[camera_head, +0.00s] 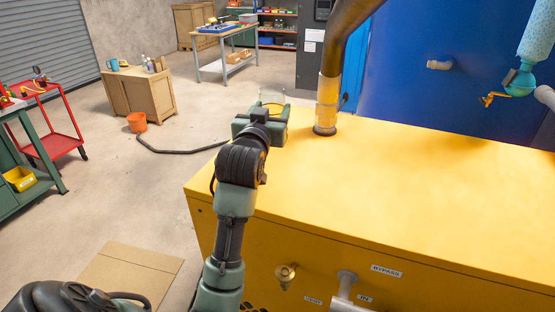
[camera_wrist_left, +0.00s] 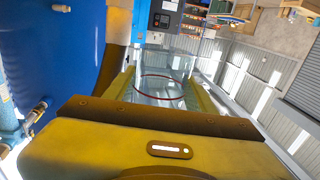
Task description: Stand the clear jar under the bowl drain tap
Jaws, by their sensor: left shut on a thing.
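My left gripper (camera_head: 268,113) is shut on the clear jar (camera_head: 272,97), near the far left corner of the yellow cabinet top (camera_head: 420,180). Its body hides the jar's lower part in the head view; I cannot tell whether the jar touches the cabinet. In the left wrist view the see-through jar (camera_wrist_left: 163,75), with a dark red ring, sits between the gripper's yellow fingers (camera_wrist_left: 165,100). A brass tap (camera_head: 285,274) is on the cabinet front. I cannot tell which is the bowl drain tap. My right gripper is out of view.
A thick dark pipe with an amber section (camera_head: 326,100) rises from the cabinet top, right of the jar. A blue tank (camera_head: 400,85) stands behind. The cabinet top's middle is clear.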

